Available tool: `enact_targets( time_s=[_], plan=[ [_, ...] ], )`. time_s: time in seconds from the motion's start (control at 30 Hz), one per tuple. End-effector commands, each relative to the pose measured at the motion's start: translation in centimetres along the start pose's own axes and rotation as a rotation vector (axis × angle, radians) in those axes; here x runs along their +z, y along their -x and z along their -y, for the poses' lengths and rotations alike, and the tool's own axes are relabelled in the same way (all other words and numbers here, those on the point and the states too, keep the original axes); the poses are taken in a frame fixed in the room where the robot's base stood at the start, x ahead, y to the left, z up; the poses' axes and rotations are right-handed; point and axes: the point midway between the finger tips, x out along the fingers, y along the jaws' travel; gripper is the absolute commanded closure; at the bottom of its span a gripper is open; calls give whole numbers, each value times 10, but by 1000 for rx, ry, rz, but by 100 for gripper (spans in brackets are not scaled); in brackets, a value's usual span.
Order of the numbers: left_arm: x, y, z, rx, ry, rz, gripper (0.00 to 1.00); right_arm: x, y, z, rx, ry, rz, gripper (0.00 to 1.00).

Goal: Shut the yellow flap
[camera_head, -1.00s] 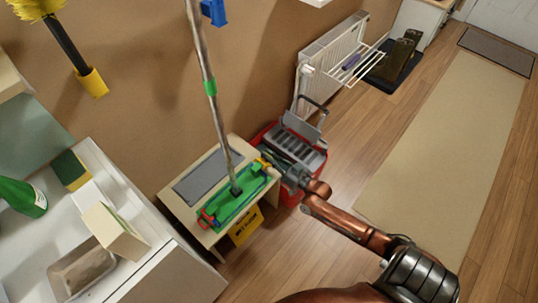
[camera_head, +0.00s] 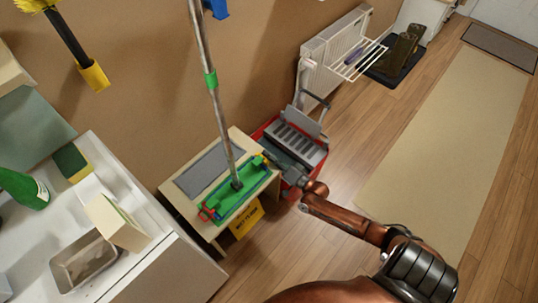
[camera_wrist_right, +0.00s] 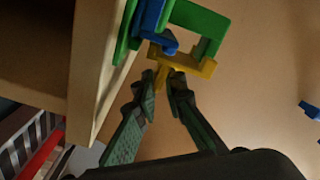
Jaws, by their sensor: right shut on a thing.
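The green mop frame (camera_head: 228,201) lies on a small wooden table (camera_head: 214,233), with the mop pole (camera_head: 211,95) rising from it. The yellow flap (camera_wrist_right: 190,62) is at the frame's end, beside a green bracket (camera_wrist_right: 200,22) and a blue part (camera_wrist_right: 155,22). In the head view it is small and mostly hidden by my right gripper (camera_head: 270,160). In the right wrist view, my right gripper (camera_wrist_right: 162,84) is shut on a narrow yellow tab of the flap. I cannot tell the flap's exact angle. My left gripper is not in view.
A red bucket (camera_head: 290,190) with a grey wringer (camera_head: 297,143) stands close behind the right gripper. A yellow sign (camera_head: 246,221) is beside the table. A white counter (camera_head: 165,262) with a sponge and green bottle is at left.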

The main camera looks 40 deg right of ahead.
Motion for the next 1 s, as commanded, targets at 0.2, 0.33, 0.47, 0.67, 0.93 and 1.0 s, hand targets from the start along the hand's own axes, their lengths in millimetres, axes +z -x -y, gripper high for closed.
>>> enact_targets(
  time_s=[0.2, 0.33, 0.47, 0.67, 0.93, 1.0],
  plan=[
    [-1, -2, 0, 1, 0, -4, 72, 11, 2, -4, 9, -36, 15, 100],
    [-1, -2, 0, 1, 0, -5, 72, 12, 2, -5, 10, -40, 16, 100],
    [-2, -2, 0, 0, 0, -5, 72, 12, 2, -5, 11, -40, 17, 100],
    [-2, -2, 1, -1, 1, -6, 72, 13, 3, -6, 12, -40, 17, 85],
    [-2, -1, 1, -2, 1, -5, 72, 10, 3, -5, 10, -38, 12, 77],
    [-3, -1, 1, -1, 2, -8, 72, 9, 3, -5, 9, -38, 11, 77]
  ],
)
